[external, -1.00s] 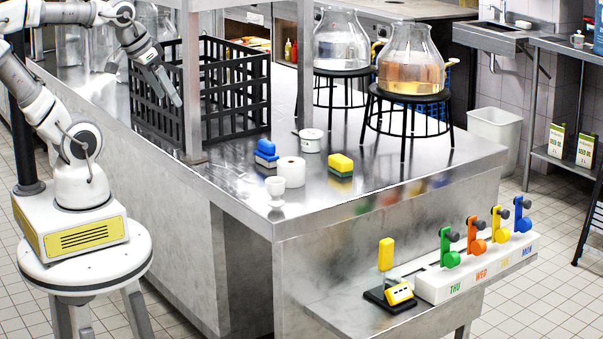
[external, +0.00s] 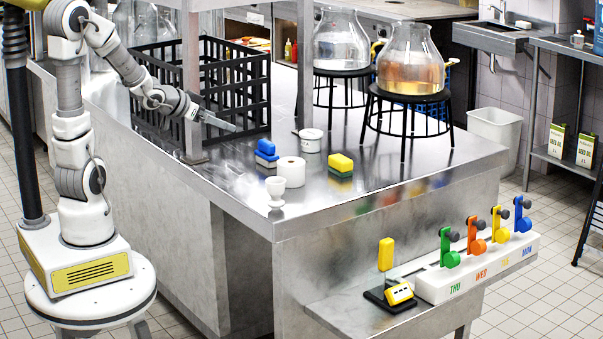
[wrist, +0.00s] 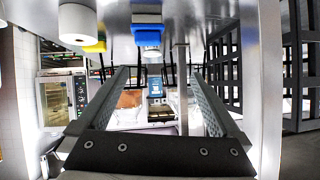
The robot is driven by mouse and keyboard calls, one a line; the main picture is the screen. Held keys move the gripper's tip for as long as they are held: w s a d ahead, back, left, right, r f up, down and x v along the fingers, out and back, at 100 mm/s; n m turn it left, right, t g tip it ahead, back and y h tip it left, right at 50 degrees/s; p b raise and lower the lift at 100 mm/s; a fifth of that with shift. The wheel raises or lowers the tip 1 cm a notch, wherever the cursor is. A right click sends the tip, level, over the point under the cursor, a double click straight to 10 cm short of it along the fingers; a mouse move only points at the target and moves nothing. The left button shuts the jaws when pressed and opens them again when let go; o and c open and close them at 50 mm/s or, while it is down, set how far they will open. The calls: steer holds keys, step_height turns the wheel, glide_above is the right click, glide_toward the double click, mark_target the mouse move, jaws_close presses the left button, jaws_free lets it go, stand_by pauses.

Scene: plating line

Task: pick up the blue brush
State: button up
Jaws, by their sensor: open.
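The blue brush (external: 266,148) stands on the steel counter, left of the yellow-and-green sponge (external: 341,165) and behind the white roll (external: 291,171). My gripper (external: 226,124) is in the air behind and left of the brush, apart from it, pointing right. In the wrist view the brush (wrist: 148,36) shows at the top, beyond the fingertips and roughly between them. My gripper (wrist: 160,72) is open there, with nothing between its fingers.
A black crate (external: 240,88) and a steel post (external: 192,85) stand close to my gripper. A white cup (external: 277,192) and a small white pot (external: 311,139) are near the brush. Glass jars on black stands (external: 409,97) are to the right.

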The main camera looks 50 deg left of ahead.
mark_target(266, 142)
steer(key=w+f+b, duration=0.1)
steer(key=w+f, duration=0.1)
steer(key=w, duration=0.2)
steer(key=w+f+t+h+b, duration=0.1)
steer(key=w+f, duration=0.2)
steer(key=w, duration=0.1)
steer(key=w+f+h+b, duration=0.1)
steer(key=w+f, duration=0.2)
steer(key=w, duration=0.2)
steer(key=shift+d+f+t, duration=0.1)
steer(key=shift+d+t, duration=0.25)
steer(key=shift+t, duration=0.05)
steer(key=x, duration=0.2)
steer(key=b+x, duration=0.1)
steer(key=x, duration=0.1)
steer(key=shift+w+a+f, duration=0.1)
steer(key=shift+a+f, duration=0.05)
steer(key=shift+f, duration=0.3)
steer(key=shift+w+f, duration=0.1)
steer(key=shift+w, duration=0.3)
steer(key=c, duration=1.3)
